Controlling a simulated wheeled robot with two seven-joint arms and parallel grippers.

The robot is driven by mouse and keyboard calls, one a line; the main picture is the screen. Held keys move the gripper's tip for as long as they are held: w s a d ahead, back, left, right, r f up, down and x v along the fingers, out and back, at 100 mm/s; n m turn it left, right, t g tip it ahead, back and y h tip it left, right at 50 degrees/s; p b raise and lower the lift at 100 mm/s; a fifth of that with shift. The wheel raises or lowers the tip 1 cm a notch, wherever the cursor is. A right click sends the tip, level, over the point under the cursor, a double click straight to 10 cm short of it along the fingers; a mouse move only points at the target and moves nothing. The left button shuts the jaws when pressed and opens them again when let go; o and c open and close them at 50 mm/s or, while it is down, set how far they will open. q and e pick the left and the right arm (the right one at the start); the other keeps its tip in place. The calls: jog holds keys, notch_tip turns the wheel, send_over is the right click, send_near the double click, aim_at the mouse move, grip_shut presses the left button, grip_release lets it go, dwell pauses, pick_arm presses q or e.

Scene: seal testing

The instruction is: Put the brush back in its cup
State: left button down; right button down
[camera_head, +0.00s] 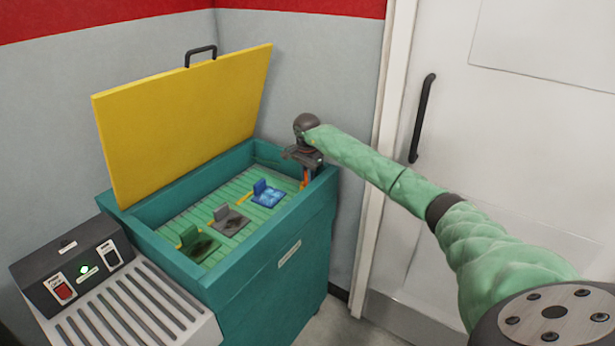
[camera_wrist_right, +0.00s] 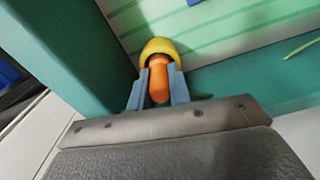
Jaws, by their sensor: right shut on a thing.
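My right gripper (camera_head: 310,172) reaches down at the right corner of the teal tank (camera_head: 262,262). In the right wrist view its two grey-blue fingers (camera_wrist_right: 158,84) are shut on the orange handle of the brush (camera_wrist_right: 158,82). A small orange part of the brush (camera_head: 305,176) also shows under the gripper in the head view. A yellow rounded rim, seemingly the cup (camera_wrist_right: 158,46), shows just beyond the handle, against the tank's inner corner. The brush's far end is hidden, so I cannot tell how far it is inside the cup. My left gripper is not in view.
The tank's yellow lid (camera_head: 185,120) stands open. A green piece (camera_head: 190,238), a grey piece (camera_head: 228,218) and a blue piece (camera_head: 266,194) sit on the slatted floor. A dark control box (camera_head: 72,270) stands at the left. A white door (camera_head: 490,190) is at the right.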

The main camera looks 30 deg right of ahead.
jog(key=shift+f, duration=0.15)
jog(key=c, duration=1.2)
grip_release()
jog(key=shift+r+p, duration=1.35)
jog(key=shift+r, duration=3.4)
